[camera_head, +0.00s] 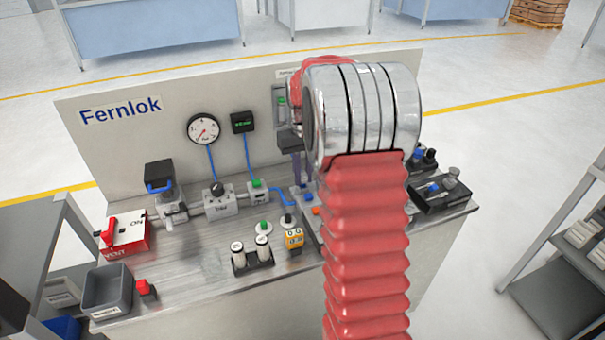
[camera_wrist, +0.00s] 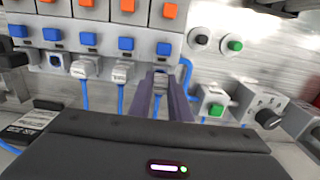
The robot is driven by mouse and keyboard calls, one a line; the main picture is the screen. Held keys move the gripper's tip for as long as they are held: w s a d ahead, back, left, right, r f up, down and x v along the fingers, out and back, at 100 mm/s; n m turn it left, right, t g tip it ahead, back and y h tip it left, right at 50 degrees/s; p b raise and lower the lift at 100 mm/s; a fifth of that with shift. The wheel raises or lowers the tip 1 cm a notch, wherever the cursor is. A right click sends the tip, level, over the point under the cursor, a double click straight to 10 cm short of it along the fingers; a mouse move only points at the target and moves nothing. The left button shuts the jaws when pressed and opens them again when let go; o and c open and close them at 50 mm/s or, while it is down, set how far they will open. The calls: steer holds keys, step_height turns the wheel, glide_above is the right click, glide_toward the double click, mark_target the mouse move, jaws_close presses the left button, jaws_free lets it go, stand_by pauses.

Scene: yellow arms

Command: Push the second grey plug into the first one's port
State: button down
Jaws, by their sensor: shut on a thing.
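In the wrist view, my gripper (camera_wrist: 161,90) has its two purple fingers pointing at the row of ports under the blue buttons. It is shut on a small grey plug (camera_wrist: 160,78), mostly hidden between the fingers, at the rightmost port in view. I cannot tell how deep the plug sits. Two more grey plugs, one (camera_wrist: 87,68) and another (camera_wrist: 123,71), sit in ports to its left with blue cables hanging down. An open port (camera_wrist: 56,63) is further left. In the head view my gripper (camera_head: 297,168) is partly hidden behind my red arm.
Blue buttons (camera_wrist: 126,44) and orange ones (camera_wrist: 128,5) line the block above the ports. A green-buttoned valve (camera_wrist: 214,106) with a blue tube stands close right of the fingers. A red VENT box (camera_head: 125,235) and grey bin (camera_head: 106,291) are at the bench's left.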

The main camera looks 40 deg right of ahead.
steer(key=shift+f, duration=0.8)
stand_by(0.4)
steer(key=c, duration=1.6)
jaws_free()
steer(key=shift+a, duration=0.1)
steer(key=shift+o, duration=0.2)
steer(key=shift+r, duration=0.2)
steer(key=shift+r, duration=2.65)
jaws_close()
